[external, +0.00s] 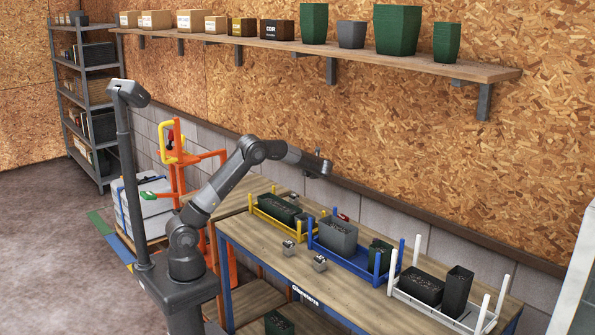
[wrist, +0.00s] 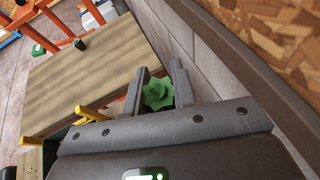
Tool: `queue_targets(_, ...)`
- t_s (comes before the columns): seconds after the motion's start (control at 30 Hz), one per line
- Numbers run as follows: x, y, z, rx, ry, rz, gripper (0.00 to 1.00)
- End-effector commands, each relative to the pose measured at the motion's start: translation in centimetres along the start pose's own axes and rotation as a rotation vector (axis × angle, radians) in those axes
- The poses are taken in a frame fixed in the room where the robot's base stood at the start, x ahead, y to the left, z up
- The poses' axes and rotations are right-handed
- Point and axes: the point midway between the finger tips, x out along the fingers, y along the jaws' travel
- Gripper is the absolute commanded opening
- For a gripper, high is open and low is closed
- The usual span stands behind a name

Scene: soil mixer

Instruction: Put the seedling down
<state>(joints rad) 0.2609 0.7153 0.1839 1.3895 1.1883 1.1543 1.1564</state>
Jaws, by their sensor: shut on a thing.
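My gripper (wrist: 158,88) is shut on a green leafy seedling (wrist: 158,95), which sits between the two fingers in the wrist view. In the external view the end of my arm (external: 319,167) is raised above the back of the workbench, near the wall. The seedling cannot be made out there. Below the arm end are a yellow rack (external: 262,215) with a dark green planter (external: 279,207) and a blue rack (external: 345,262) with a grey planter (external: 338,235) and a dark green pot (external: 380,256).
A white rack (external: 432,309) at the bench's right holds a black planter (external: 421,287) and a tall black pot (external: 457,290). Two small metallic blocks (external: 289,248) (external: 320,263) lie on the bench. The bench front (external: 262,258) has bare room. A shelf of pots (external: 460,68) runs above.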

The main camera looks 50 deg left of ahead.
Motion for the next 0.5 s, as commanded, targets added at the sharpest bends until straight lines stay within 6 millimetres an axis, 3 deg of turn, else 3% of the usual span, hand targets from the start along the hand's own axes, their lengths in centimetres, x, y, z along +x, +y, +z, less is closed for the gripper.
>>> queue_targets(0.03, 2.7, 1.6, 0.7, -0.018, -0.001, 0.047, 0.0)
queue_targets(0.2, 9.4, 6.4, 2.3, -0.07, -0.005, 0.168, 0.0)
queue_targets(0.3, 12.3, 8.9, 2.9, -0.094, -0.007, 0.224, 0.0)
queue_targets(0.5, 15.3, 11.7, 3.6, -0.12, -0.011, 0.285, 0.0)
